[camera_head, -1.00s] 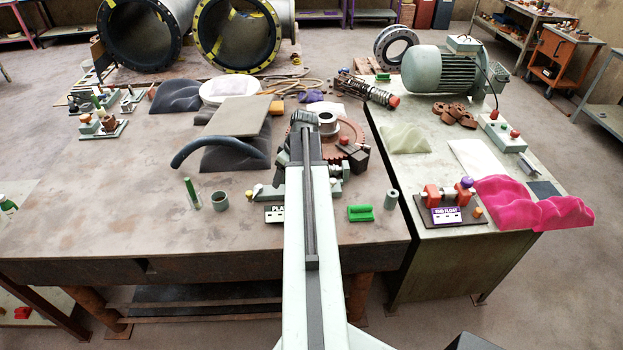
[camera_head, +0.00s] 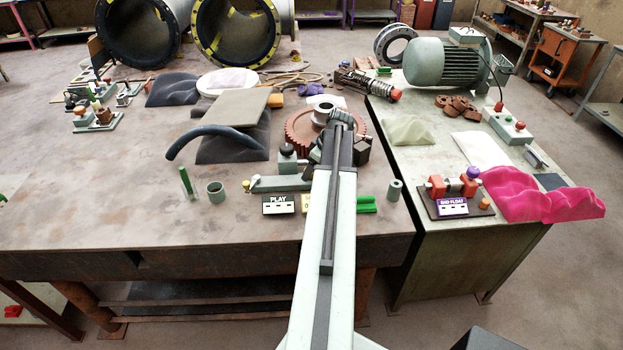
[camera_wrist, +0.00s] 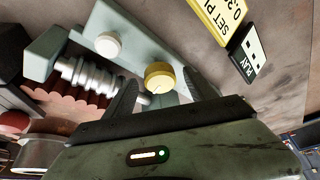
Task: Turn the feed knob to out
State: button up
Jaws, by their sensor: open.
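A round yellow knob (camera_wrist: 158,77) with a pale mark shows in the wrist view, on a grey-green fixture (camera_wrist: 140,45). I cannot read a feed label, so I cannot tell for sure that it is the feed knob. A white round cap (camera_wrist: 107,44) sits beside it. My gripper (camera_wrist: 160,92) is open, with its dark fingers on either side of the yellow knob in the picture; contact cannot be told.
A black PLAY sign (camera_head: 278,205) stands in front of the fixture. A rust-red gear (camera_head: 298,130) lies behind it. A second bench holds the END FLOAT unit (camera_head: 452,207) and a motor (camera_head: 440,65).

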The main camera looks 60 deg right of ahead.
jog(key=shift+f, duration=0.1)
jog(key=shift+w, duration=0.1)
jog(key=c, duration=1.4)
jog(key=shift+m, duration=0.7)
jog(key=o, duration=1.4)
jog(key=p+v, duration=0.7)
jog(key=shift+a+r, duration=0.25)
jog(key=shift+r, duration=0.1)
